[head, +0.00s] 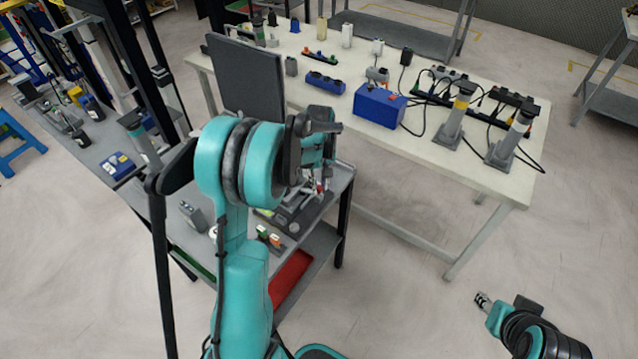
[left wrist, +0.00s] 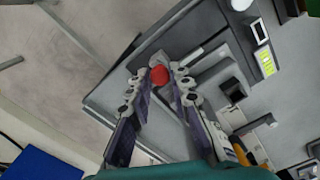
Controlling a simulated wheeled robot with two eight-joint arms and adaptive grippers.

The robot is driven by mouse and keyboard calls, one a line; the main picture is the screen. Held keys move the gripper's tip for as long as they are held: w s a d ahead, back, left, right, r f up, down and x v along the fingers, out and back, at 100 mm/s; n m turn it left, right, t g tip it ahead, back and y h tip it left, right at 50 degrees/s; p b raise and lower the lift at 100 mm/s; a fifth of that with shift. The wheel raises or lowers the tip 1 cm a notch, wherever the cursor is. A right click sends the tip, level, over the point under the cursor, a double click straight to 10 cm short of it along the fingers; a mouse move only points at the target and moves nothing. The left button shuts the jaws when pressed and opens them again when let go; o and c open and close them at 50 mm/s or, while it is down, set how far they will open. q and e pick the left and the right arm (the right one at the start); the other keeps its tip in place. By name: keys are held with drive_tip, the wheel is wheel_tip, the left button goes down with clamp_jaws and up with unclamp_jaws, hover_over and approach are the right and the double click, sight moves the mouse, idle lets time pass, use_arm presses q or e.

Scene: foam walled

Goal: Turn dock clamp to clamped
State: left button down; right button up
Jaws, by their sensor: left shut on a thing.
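The dock clamp shows in the left wrist view as a red round knob (left wrist: 159,75) by the grey dock (left wrist: 215,80). In the head view the dock (head: 295,212) is on the grey bench, partly hidden by my left arm. My left gripper (head: 320,183) is over the dock, pointing down. In the left wrist view its two fingertips (left wrist: 161,72) are on either side of the red knob, shut on it. The clamp's angle is hard to tell. My right gripper (head: 483,300) is at the lower right, away from the bench, too small to read.
A dark upright panel (head: 246,78) stands behind my left arm. A white table (head: 440,155) behind holds a blue box (head: 380,106), power strips and grey posts. A red bin (head: 290,277) is under the bench. Floor between the table and my right arm is clear.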

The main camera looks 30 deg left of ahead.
sight(319, 187)
use_arm(q)
drive_tip(key=shift+m, duration=0.3)
idle(0.4)
drive_tip(key=c, duration=1.4)
unclamp_jaws()
drive_tip(key=shift+o, duration=0.2)
wheel_tip(319, 187, up, 12)
